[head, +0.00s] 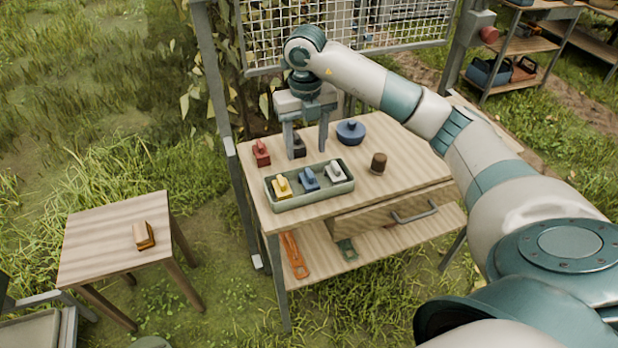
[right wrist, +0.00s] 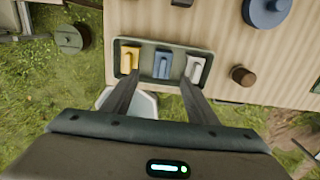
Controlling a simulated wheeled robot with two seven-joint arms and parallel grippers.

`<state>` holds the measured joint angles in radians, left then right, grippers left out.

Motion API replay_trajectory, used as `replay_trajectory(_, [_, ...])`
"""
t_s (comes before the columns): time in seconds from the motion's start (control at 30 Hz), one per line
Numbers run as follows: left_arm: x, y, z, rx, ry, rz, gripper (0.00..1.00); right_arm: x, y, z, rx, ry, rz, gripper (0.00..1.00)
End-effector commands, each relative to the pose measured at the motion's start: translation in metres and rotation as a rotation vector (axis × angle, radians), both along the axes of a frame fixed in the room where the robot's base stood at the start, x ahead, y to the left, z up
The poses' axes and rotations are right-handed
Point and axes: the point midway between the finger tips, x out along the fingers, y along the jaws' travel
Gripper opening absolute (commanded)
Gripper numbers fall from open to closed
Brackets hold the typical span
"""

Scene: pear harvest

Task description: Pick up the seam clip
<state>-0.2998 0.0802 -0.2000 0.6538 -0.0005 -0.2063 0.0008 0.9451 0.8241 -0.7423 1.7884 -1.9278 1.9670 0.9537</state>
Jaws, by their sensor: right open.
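Several small clip-like pieces lie on the workbench; I cannot tell by name which is the seam clip. A green tray (head: 318,200) holds a yellow clip (head: 282,187), a blue clip (head: 309,179) and a white clip (head: 335,171). Behind the tray are a red clip (head: 261,153) and a black one (head: 299,148). My right gripper (head: 307,149) is open and empty, pointing down above the bench behind the tray, its fingers around the black clip in the picture. In the right wrist view the fingers (right wrist: 158,84) overlap the tray's near edge (right wrist: 170,82). My left gripper is out of view.
A blue lidded pot (head: 351,132) and a brown cylinder (head: 379,163) stand on the bench right of the gripper. A mesh panel (head: 350,25) rises behind. A small side table (head: 100,235) with a brown block (head: 144,235) stands left.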

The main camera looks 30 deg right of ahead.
Motion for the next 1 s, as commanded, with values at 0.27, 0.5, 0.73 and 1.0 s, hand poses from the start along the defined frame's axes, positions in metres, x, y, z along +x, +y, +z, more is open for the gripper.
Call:
replay_trajectory(0.27, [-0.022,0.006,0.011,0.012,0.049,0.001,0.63,-0.001,0.0,-0.04,0.002,0.003,-0.001,0.53])
replay_trajectory(0.5, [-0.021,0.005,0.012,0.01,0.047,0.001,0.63,0.0,0.0,-0.049,0.0,0.0,0.001,0.53])
replay_trajectory(0.73, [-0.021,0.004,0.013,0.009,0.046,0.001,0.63,0.0,0.0,-0.049,0.0,0.0,0.0,0.53])
replay_trajectory(1.0, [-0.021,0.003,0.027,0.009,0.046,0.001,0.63,-0.004,-0.003,-0.064,0.001,0.003,-0.001,0.53])
